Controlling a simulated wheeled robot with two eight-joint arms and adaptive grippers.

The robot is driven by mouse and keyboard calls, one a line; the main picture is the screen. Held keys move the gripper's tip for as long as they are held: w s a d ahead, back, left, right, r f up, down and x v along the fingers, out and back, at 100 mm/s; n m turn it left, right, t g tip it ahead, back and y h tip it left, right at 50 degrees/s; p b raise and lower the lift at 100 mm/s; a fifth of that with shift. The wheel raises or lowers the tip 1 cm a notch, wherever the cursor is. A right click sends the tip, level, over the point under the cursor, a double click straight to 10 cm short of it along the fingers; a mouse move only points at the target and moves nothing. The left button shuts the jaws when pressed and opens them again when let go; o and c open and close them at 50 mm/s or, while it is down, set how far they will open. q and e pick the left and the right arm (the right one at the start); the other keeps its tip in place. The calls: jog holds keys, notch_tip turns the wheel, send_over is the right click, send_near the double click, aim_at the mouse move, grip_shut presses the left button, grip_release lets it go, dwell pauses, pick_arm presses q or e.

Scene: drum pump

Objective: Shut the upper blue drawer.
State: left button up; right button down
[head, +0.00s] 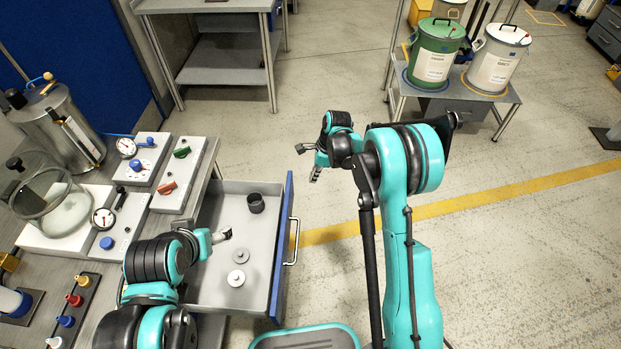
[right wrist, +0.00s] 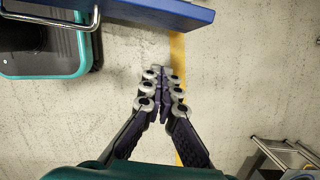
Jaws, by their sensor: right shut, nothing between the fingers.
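The upper blue drawer stands pulled out from the bench, its blue front (head: 280,250) facing right in the head view, with a metal bar handle (head: 293,240). The drawer front (right wrist: 165,10) and part of the handle (right wrist: 62,22) also show at the top of the right wrist view. My right gripper (head: 315,174) is beyond the far end of the drawer front, apart from it; in the right wrist view its fingers (right wrist: 162,85) are together and empty over bare floor. My left gripper (head: 224,234) is over the drawer's interior; its fingers are too small to judge.
Inside the drawer are a dark cup (head: 256,203) and two pale round discs (head: 236,278). The bench (head: 205,165) carries gauges, valve blocks and vessels. A stand with a green drum (head: 435,55) and a white drum (head: 497,60) is at the back right.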

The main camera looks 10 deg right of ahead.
jog(key=w+a+f+b, duration=0.1)
jog(key=a+f+b, duration=0.2)
jog(key=a+f, duration=0.2)
jog(key=shift+b+x, duration=0.4)
jog(key=shift+x, duration=0.8)
jog(key=shift+w+a, duration=0.1)
jog(key=shift+a, duration=0.1)
jog(key=w+a, duration=0.2)
jog(key=a, duration=0.9)
jog(key=w+a, duration=0.2)
jog(key=a, duration=1)
jog(key=shift+w, duration=0.25)
jog(key=shift+d, duration=0.1)
